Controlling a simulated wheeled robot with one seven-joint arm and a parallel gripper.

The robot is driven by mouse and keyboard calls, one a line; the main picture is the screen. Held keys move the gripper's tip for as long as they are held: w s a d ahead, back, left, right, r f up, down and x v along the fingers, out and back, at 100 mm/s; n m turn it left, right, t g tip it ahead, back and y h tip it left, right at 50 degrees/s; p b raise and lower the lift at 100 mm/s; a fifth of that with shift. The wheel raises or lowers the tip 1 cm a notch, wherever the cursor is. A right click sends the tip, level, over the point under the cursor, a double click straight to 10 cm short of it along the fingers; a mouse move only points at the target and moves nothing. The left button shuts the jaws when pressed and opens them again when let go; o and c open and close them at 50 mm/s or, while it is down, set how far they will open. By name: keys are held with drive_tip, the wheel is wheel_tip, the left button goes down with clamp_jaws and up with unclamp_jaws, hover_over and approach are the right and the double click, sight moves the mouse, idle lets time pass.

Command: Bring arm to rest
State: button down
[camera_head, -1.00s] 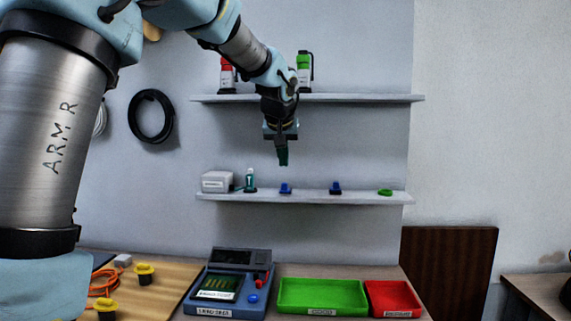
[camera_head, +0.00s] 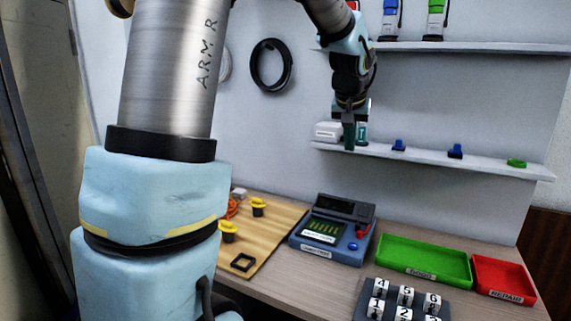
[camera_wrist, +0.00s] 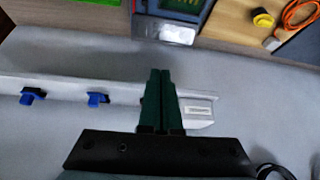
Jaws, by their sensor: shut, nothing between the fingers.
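My gripper (camera_head: 349,138) points down in front of the wall in the head view, overlapping the left part of the lower shelf. In the wrist view its two green fingers (camera_wrist: 161,75) lie side by side, closed, with nothing between them. My arm reaches in from the upper left, with a large link in the left foreground.
Below are a tester device (camera_head: 335,232), a green tray (camera_head: 423,262), a red tray (camera_head: 503,281) and numbered blocks (camera_head: 405,296). Air above the bench is clear.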

drive_tip(key=s+a+f+n+g, duration=0.1)
drive_tip(key=s+a+f, duration=0.4)
drive_tip(key=a, duration=0.3)
drive_tip(key=s+a+f+n+g+y, duration=0.1)
drive_tip(key=s+a+f, duration=0.4)
drive_tip(key=a, duration=0.3)
drive_tip(key=s+a+f+n+g, duration=0.1)
drive_tip(key=s+a+f, duration=0.5)
drive_tip(key=s+a, duration=0.1)
drive_tip(key=shift+s+a+n+g+y, duration=0.3)
drive_tip(key=shift+a+g+y, duration=0.1)
drive_tip(key=shift+a, duration=0.4)
drive_tip(key=shift+w, duration=0.15)
